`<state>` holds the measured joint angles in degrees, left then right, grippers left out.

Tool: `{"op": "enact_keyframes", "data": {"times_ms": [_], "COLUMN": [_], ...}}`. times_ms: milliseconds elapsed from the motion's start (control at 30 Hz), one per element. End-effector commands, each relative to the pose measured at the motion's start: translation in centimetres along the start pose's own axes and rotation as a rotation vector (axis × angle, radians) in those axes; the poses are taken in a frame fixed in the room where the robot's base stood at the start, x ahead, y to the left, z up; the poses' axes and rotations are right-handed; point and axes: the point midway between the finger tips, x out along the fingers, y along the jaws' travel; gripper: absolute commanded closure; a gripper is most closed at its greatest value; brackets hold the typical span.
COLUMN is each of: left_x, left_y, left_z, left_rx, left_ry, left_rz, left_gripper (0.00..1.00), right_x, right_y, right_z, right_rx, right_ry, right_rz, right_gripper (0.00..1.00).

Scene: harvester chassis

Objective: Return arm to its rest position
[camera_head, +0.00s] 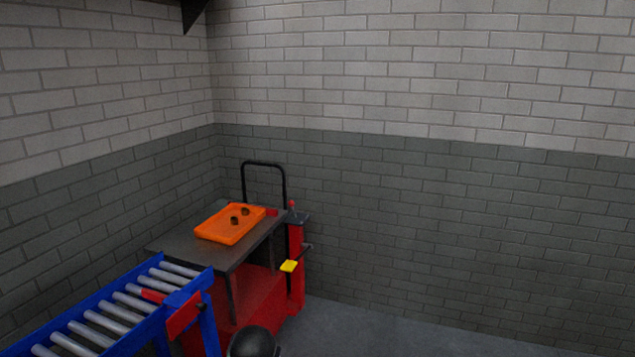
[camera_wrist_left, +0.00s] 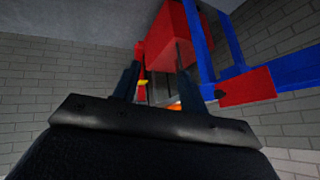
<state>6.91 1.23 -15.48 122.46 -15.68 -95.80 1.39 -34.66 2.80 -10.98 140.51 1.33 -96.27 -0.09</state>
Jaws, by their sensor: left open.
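My left gripper (camera_wrist_left: 157,78) shows in the left wrist view, with its two dark fingers apart and nothing held between them. The red cart and blue frame appear beyond the fingers, upside down in that view. In the head view a dark rounded part at the bottom edge looks like part of my own arm; no gripper fingers show there. My right arm and right gripper are not in view.
A red cart (camera_head: 262,297) with a grey top (camera_head: 180,243) stands near the wall corner. An orange tray (camera_head: 217,233) with two small dark parts (camera_head: 235,220) lies on it. A blue roller conveyor (camera_head: 140,333) stands at the lower left. Floor (camera_head: 400,335) at the right is clear.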

Motion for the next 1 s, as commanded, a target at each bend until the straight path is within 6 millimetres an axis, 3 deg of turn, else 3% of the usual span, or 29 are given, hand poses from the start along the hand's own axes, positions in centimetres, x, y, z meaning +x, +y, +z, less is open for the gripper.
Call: {"op": "enact_keyframes", "data": {"times_ms": [100,500,1000], "left_x": [-1.9,-7.1,-9.0], "left_y": [1.3,3.6,5.3], "left_z": [4.3,17.4,34.8], "left_rx": [0.017,-0.008,-0.017], "left_ry": [-0.011,-0.095,-0.363], "left_rz": [0.112,0.321,0.356], "left_gripper": [0.57,0.57,0.57], "right_x": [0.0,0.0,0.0], "right_y": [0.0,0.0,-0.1], "right_z": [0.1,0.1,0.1], "right_rx": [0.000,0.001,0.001], "right_ry": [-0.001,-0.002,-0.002], "right_rz": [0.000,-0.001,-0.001], "right_gripper": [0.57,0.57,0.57]}}
